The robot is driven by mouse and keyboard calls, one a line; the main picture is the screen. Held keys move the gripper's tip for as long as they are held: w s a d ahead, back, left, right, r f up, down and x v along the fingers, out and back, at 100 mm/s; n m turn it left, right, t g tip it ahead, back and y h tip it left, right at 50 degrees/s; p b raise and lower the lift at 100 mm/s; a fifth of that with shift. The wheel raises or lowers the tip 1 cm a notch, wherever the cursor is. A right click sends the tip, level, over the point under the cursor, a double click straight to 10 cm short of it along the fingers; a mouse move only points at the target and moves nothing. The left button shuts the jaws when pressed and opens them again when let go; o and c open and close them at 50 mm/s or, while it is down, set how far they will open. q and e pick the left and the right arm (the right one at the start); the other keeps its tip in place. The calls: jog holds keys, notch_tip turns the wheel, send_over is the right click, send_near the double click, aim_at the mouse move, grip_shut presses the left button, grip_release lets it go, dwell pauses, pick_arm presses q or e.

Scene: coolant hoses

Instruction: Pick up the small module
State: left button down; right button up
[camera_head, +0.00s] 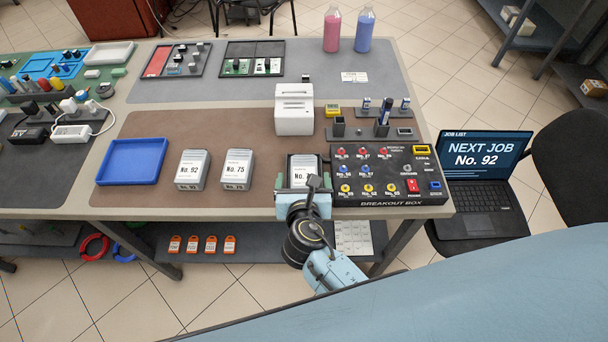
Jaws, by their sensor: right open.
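Three grey modules with white labels stand in a row on the brown mat (150,135). The left one, No. 92 (192,169), and the middle one, No. 75 (237,169), stand free. The right module (304,166) has a label that is partly hidden; only "No." and part of a digit show. My right gripper (304,184) is open, with its fingers at the left and right sides of this module. I cannot tell whether they touch it. I cannot tell from size which module is the small one. My left gripper is out of view.
A black breakout box (390,203) stands close to the right of my right gripper. A white device (294,108) is behind it. A blue tray (132,162) lies at the left of the mat. A laptop (485,180) reads "NEXT JOB No. 92".

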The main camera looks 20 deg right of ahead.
aim_at(304, 169)
jog(key=x, duration=0.1)
jog(key=b+x, duration=0.1)
jog(key=x, duration=0.3)
jog(key=shift+w+d+f, duration=0.1)
jog(key=shift+d+f, duration=0.05)
jog(key=shift+f, duration=0.2)
jog(key=c, duration=1.3)
jog(key=shift+r, duration=0.1)
jog(key=shift+c, duration=0.2)
jog(key=shift+r, duration=0.1)
